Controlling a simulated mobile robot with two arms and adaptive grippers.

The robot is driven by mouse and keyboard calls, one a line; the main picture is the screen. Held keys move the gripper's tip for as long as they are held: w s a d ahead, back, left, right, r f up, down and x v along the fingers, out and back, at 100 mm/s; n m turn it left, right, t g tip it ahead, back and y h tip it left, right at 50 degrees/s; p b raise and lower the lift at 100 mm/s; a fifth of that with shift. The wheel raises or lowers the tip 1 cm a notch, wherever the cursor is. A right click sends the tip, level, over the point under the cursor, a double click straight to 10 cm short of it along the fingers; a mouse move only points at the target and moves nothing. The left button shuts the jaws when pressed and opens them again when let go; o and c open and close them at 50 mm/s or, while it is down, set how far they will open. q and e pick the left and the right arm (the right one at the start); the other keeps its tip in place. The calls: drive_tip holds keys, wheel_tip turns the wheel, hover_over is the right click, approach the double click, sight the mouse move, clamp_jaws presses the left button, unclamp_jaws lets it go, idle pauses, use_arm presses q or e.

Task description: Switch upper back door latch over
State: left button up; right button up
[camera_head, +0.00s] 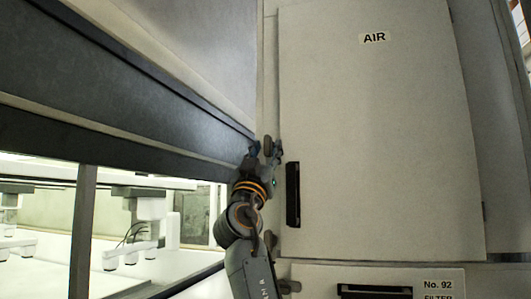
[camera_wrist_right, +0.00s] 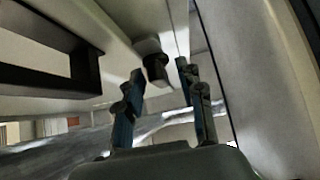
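The upper door (camera_head: 380,120) is a pale grey panel marked AIR, and it looks closed. A small dark latch (camera_head: 268,146) sits at its left edge. My right gripper (camera_head: 265,151) is at this latch, with one finger to each side of it in the head view. In the right wrist view the latch (camera_wrist_right: 152,64) is a dark knob just past the fingertips and between them. The right gripper (camera_wrist_right: 162,77) is open there, its blue-padded fingers apart with nothing held. I cannot tell whether a finger touches the latch. My left gripper is not in view.
A black recessed handle (camera_head: 293,194) is on the door just right of my right gripper; a black handle frame (camera_wrist_right: 50,60) also shows in the wrist view. Below is a panel labelled No. 92 FILTER (camera_head: 438,284). A dark beam (camera_head: 110,100) and lit tunnel windows lie left.

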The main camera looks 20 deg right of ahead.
drive_tip(key=shift+s+f, duration=0.1)
drive_tip(key=v, duration=1.2)
